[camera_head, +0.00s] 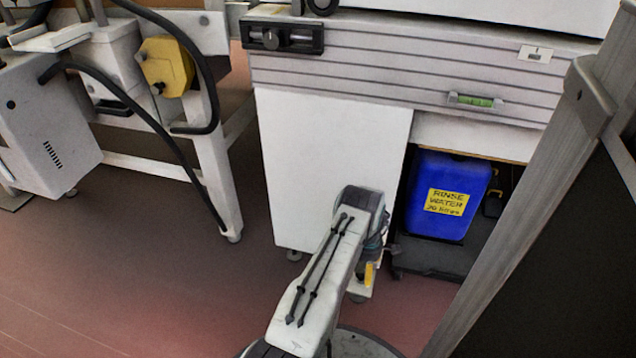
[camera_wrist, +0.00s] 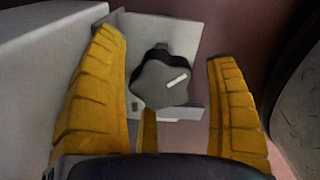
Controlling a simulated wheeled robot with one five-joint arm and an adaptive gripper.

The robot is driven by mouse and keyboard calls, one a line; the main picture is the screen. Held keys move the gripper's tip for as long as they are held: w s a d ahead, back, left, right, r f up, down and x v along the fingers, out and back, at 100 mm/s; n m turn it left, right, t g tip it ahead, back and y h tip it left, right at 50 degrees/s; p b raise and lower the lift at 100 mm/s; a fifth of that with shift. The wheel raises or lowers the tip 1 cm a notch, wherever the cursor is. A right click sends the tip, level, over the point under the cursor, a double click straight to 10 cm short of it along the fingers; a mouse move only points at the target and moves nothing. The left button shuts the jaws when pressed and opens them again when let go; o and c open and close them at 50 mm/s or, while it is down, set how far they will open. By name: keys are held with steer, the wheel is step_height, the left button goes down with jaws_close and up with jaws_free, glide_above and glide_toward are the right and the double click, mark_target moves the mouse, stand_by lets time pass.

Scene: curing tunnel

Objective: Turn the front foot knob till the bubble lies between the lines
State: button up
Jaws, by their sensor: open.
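The front foot knob (camera_wrist: 152,82) is dark and lobed with a white pointer mark, and shows in the wrist view in front of a pale bracket (camera_wrist: 185,35). My gripper (camera_wrist: 167,52) is open, with yellow ribbed fingers left and right of the knob, apart from it. A narrow yellow piece shows just below the knob. In the head view my gripper (camera_head: 369,274) is mostly hidden by my arm, low by the white cabinet, and I cannot make out the knob there. The green level vial (camera_head: 474,101) sits on the grey ribbed panel; its bubble and lines are too small to read.
A blue rinse water container (camera_head: 446,196) stands in the recess right of the white cabinet panel (camera_head: 325,165). A grey post (camera_head: 530,230) slants across the right. A white machine frame (camera_head: 215,170) with black hoses stands at left. The reddish floor (camera_head: 130,270) is clear at lower left.

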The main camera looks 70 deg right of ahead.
mark_target(364, 267)
steer(key=m+p, duration=0.1)
steer(key=m, duration=0.1)
steer(key=m+p, duration=0.1)
steer(key=m, duration=0.1)
steer(key=shift+a+r+p, duration=0.15)
steer(key=shift+r+p, duration=0.05)
steer(key=shift+p, duration=0.2)
step_height(364, 267, up, 7)
steer(key=p, duration=0.3)
steer(key=shift+r, duration=0.1)
steer(key=w+r+p, duration=0.4)
steer(key=w+r, duration=0.4)
steer(key=r, duration=0.4)
steer(key=w+r+p, duration=0.5)
steer(key=w+r, duration=0.3)
steer(key=r, duration=0.4)
steer(key=shift+r+m+h, duration=0.2)
steer(key=shift+m+h, duration=0.1)
steer(key=shift+h, duration=0.1)
steer(key=shift+a, duration=0.1)
